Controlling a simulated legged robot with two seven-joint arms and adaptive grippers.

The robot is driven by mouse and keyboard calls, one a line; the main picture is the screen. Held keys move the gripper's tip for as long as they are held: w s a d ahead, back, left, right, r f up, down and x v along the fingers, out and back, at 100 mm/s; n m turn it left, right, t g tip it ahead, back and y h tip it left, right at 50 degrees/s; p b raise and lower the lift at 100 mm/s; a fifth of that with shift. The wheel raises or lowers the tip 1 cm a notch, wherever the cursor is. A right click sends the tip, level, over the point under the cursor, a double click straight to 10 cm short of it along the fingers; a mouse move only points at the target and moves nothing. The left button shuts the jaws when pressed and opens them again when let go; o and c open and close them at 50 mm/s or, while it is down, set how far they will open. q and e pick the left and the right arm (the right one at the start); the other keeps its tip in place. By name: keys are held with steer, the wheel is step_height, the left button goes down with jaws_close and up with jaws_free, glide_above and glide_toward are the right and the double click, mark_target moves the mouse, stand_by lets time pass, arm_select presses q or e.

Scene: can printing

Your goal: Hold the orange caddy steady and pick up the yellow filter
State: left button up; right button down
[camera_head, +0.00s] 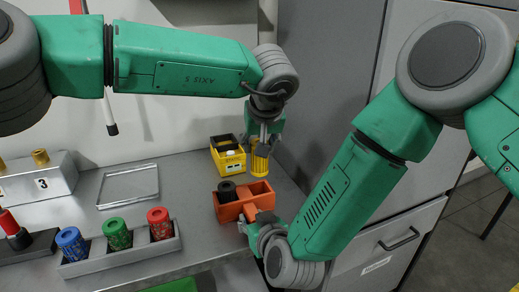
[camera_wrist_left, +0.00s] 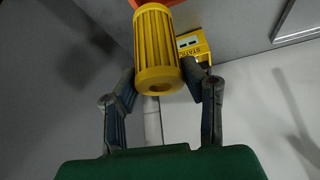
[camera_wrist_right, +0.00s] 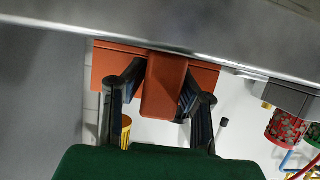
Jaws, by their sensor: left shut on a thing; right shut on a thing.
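The orange caddy (camera_head: 228,211) stands on the grey table near its front right edge, with a dark cylinder (camera_head: 226,190) in its left part. My right gripper (camera_wrist_right: 162,88) is shut on the caddy's orange handle (camera_wrist_right: 165,85); in the head view the arm partly hides this grip. The yellow filter (camera_head: 259,166) is a ribbed cylinder, held upright beside the yellow station box. My left gripper (camera_wrist_left: 168,85) is shut on the filter (camera_wrist_left: 157,50), with a finger on each side of it.
A yellow and black station box (camera_head: 229,160) stands behind the caddy. A grey rack (camera_head: 120,257) with blue, green and red cylinders stands at the front left. Drawers (camera_head: 385,245) stand at the right.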

steer(key=c, duration=1.2)
jaws_free()
